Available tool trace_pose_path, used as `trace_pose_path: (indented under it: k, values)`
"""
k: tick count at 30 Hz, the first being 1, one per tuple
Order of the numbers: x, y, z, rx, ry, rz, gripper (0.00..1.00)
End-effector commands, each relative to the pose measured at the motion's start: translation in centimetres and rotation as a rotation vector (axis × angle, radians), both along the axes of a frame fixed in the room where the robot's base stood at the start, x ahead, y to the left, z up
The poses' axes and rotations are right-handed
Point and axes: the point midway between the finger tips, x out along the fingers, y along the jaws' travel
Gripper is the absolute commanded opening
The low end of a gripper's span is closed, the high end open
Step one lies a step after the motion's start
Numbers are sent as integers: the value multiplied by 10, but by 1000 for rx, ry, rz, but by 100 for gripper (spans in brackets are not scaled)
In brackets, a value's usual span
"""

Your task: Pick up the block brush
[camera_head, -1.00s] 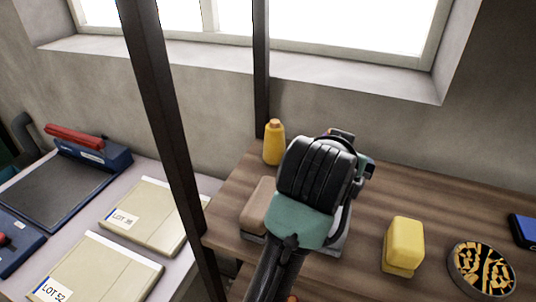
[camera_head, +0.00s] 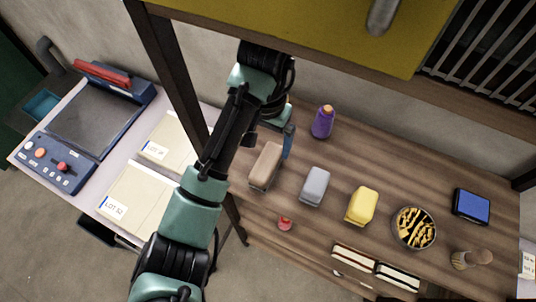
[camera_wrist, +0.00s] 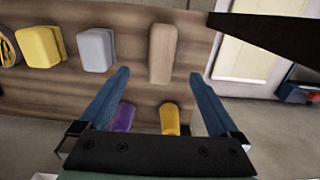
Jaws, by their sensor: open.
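A brown block with rounded edges (camera_head: 265,166), which looks like the block brush, lies on the wooden table at the left end of a row of blocks. It also shows in the wrist view (camera_wrist: 162,54). My gripper (camera_head: 287,141) is beside its upper right end in the head view, partly hidden by my arm. In the wrist view my gripper (camera_wrist: 160,74) is open, with its two blue fingers spread and nothing held. The brown block lies beyond the fingertips, roughly centred between them. I cannot see bristles on its underside.
A grey block (camera_head: 315,187) and a yellow block (camera_head: 362,206) stand to its right. A dark post (camera_head: 176,78) stands left of the table. A red item (camera_head: 285,223) lies in front.

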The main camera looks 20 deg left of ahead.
Motion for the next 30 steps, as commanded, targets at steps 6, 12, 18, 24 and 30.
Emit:
trace_pose_path:
  k: [6, 12, 18, 24, 30]
  values:
    - [0, -2, -45, -4, 1, -3, 98]
    - [1, -1, -69, -1, -1, -2, 98]
    - [1, -1, -76, -1, -1, -1, 98]
    - [6, 3, -94, -1, 3, -1, 98]
    - [8, 3, -120, 0, 1, -2, 98]
